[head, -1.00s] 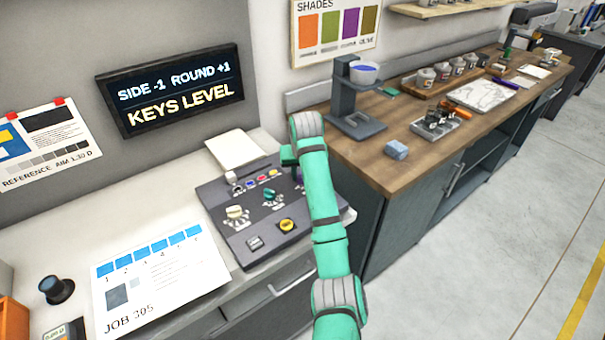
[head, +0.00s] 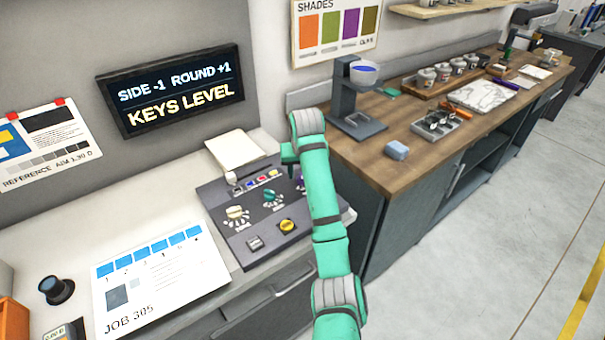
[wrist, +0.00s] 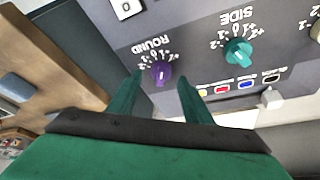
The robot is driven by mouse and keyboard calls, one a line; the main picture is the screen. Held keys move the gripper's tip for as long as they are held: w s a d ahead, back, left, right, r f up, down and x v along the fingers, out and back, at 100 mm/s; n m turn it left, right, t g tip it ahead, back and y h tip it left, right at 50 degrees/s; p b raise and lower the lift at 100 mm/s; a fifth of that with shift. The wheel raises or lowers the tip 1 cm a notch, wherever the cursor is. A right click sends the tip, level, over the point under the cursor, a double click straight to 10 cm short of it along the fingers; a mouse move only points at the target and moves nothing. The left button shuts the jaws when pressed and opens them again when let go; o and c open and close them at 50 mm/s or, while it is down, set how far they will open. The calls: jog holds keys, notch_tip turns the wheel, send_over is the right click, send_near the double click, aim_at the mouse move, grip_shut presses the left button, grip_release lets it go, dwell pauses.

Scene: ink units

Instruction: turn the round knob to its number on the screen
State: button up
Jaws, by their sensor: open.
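The round knob is a purple knob (wrist: 161,74) with a white mark, under the upside-down word ROUND in the wrist view. In the head view my arm mostly hides it. My gripper (wrist: 160,83) is open, with one green finger on each side of the purple knob and visible gaps between. Whether the fingertips reach down to its height is hard to tell. The screen (head: 172,90) reads SIDE -1, ROUND +1, KEYS LEVEL. The exact number the knob's mark points at is not clear.
The teal SIDE knob (wrist: 238,52) stands beside the purple one on the dark console (head: 230,215). A row of coloured keys (wrist: 245,84) and a pale toggle (wrist: 271,98) lie close to one finger. A yellow button (head: 287,226) is at the console's front.

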jog(key=v, duration=0.9)
jog(key=shift+r, duration=0.25)
